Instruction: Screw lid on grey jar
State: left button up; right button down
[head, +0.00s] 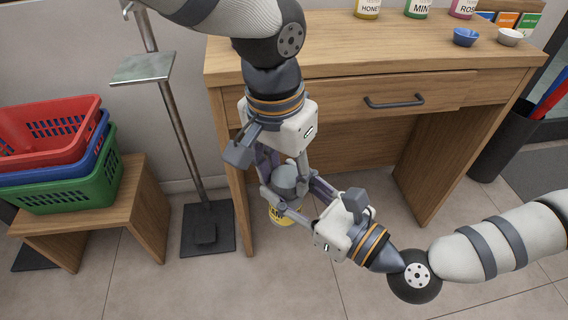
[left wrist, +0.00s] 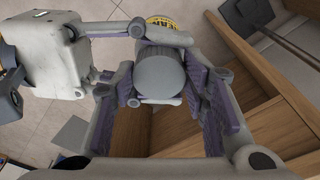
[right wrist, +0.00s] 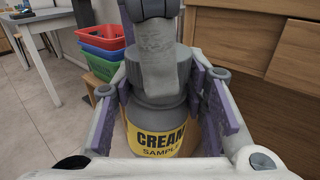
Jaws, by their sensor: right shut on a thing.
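The grey jar (right wrist: 158,140) has a yellow label reading CREAM SAMPLE and hangs upright above the floor between my two grippers. My right gripper (head: 293,193) is shut on the jar from the side. The grey round lid (left wrist: 160,78) sits at the jar's top, in line with it; it also shows in the head view (head: 287,174). I cannot tell how far the lid is threaded. My left gripper (head: 287,180) points down from above, its fingers open on both sides of the lid with a visible gap. One left finger hides part of the lid in the right wrist view.
Stacked baskets (head: 65,180) sit on a low wooden stand at the left, beside a metal post. The floor in front is clear.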

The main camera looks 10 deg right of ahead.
aim_at(284, 177)
pick_arm(q)
jog(key=shift+s+f, duration=0.1)
jog(key=shift+s, duration=0.1)
dwell(0.7)
jog(key=r, duration=0.4)
jog(key=shift+a, duration=0.2)
jog(key=c, duration=0.8)
jog(key=shift+f, duration=0.3)
jog(key=shift+w+f, duration=0.1)
jog(key=shift+f, duration=0.45)
jog(key=shift+r, duration=0.1)
jog(key=shift+a+r, duration=0.1)
jog(key=shift+r, duration=1.85)
